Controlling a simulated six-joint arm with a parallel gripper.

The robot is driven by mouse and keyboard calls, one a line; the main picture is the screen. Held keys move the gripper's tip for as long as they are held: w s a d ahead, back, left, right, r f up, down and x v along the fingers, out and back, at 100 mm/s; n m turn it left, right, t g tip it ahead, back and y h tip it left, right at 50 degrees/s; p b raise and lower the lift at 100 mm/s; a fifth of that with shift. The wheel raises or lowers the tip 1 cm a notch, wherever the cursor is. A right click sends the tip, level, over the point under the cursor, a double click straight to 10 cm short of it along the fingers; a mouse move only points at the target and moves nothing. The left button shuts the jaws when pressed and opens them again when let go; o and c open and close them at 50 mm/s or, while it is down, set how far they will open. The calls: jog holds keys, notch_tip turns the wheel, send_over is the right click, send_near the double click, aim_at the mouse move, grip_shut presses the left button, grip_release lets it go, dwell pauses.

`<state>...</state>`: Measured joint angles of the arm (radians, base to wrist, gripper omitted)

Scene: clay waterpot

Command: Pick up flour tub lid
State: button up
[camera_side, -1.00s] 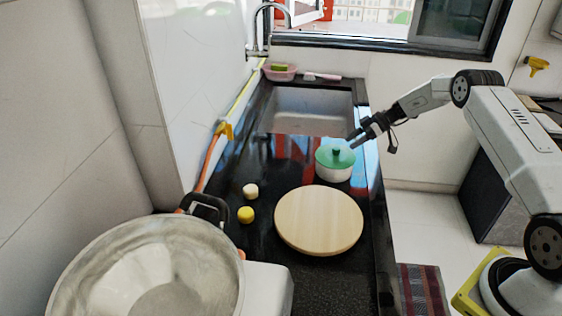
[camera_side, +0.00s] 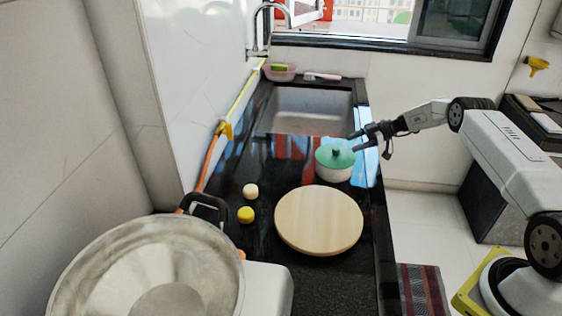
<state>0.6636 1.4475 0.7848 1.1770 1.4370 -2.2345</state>
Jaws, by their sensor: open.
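The flour tub (camera_side: 334,173) is a white round tub on the black counter, behind the round wooden board. Its green lid (camera_side: 325,158) with a dark green knob (camera_side: 336,153) sits on top of it. My gripper (camera_side: 352,143) is open, with its fingers pointing left, just above and to the right of the lid's knob. Nothing is between the fingers that I can see. Whether a finger touches the lid cannot be told from this view.
A round wooden board (camera_side: 319,221) lies in front of the tub. A pale ball (camera_side: 250,191) and a yellow ball (camera_side: 246,215) are to its left. A large metal pan (camera_side: 150,270) stands at front left. The sink (camera_side: 310,108) is behind the tub.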

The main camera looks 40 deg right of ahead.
aim_at(340, 154)
jog(key=shift+x, duration=2.7)
jog(key=shift+s, duration=0.1)
grip_shut()
